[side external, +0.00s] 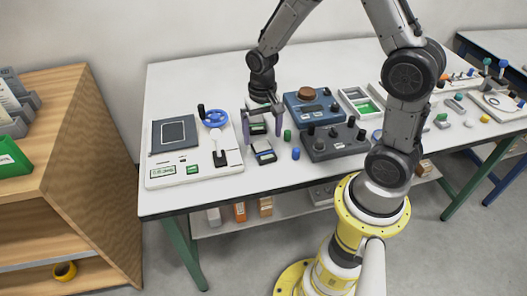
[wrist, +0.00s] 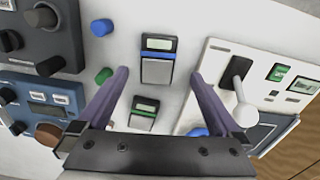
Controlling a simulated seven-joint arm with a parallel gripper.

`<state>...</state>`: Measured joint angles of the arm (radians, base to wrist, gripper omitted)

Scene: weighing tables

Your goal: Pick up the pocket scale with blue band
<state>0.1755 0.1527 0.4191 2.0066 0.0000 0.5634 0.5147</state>
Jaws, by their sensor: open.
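The pocket scale with blue band (side external: 265,158) lies on the white table. In the wrist view the same blue-banded scale (wrist: 157,68) has a small display at one end and a grey plate, and sits at and just beyond the fingertips. A similar scale with a green band (side external: 258,129) lies behind it; in the wrist view this green-banded scale (wrist: 144,110) is nearer the gripper's base, between the fingers. My gripper (side external: 262,138) is open and empty, fingers pointing down. In the wrist view the open gripper (wrist: 160,75) has one finger on each side. Its exact height is unclear.
A green cylinder (side external: 287,135) and a blue cylinder (side external: 295,153) stand close on the right. A white panel (side external: 232,157) with a lever lies close on the left. A dark knobbed box (side external: 335,146) and a blue instrument (side external: 305,108) stand farther right.

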